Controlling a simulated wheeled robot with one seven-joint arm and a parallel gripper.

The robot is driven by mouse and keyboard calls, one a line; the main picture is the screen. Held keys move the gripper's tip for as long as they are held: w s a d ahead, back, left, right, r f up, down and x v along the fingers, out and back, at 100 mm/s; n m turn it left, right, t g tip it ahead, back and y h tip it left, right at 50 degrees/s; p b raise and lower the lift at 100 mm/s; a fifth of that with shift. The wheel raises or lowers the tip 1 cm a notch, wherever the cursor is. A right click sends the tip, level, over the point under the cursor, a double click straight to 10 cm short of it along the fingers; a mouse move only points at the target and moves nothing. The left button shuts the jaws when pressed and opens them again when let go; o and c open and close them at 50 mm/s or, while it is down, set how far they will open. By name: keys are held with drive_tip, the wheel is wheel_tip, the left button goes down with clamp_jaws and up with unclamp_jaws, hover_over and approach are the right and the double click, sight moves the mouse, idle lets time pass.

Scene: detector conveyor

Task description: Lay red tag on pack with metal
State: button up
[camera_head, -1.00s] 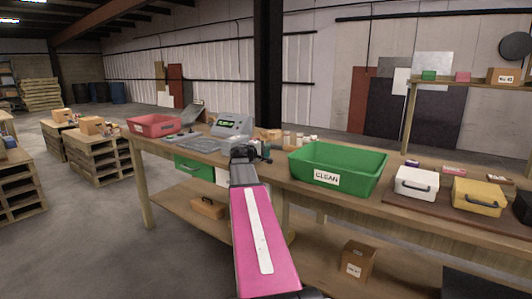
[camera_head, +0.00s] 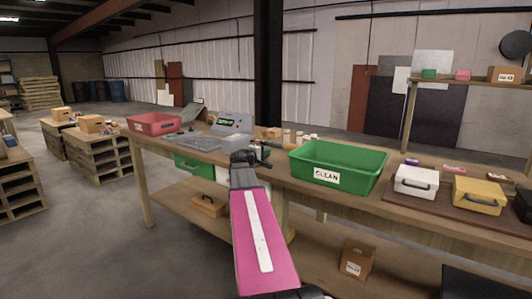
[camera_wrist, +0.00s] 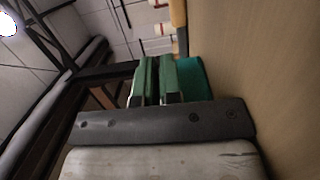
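My gripper (camera_head: 250,158) is over the bench beside the grey detector unit (camera_head: 231,125), seen from behind along my pink arm. In the wrist view, two green finger-like parts (camera_wrist: 158,80) stand close together with a narrow dark gap; I cannot tell whether they are shut or hold anything thin. A teal-green surface (camera_wrist: 195,78) lies just right of them. A grey slatted belt or tray (camera_head: 196,143) is left of the detector. I cannot make out a red tag, nor which pack has metal. Small purple (camera_head: 412,162) and pink (camera_head: 454,169) packs lie at the right.
A red bin (camera_head: 153,123) stands at the left end of the bench (camera_head: 350,209). A green bin marked CLEAN (camera_head: 372,183) stands right of my gripper. White (camera_head: 415,178) and yellow (camera_head: 478,193) cases sit farther right. Small jars (camera_head: 299,137) stand behind.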

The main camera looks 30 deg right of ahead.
drive_tip(key=o, duration=0.3)
drive_tip(key=shift+r, duration=0.55)
drive_tip(key=v, duration=1.2)
drive_tip(key=shift+r, duration=0.1)
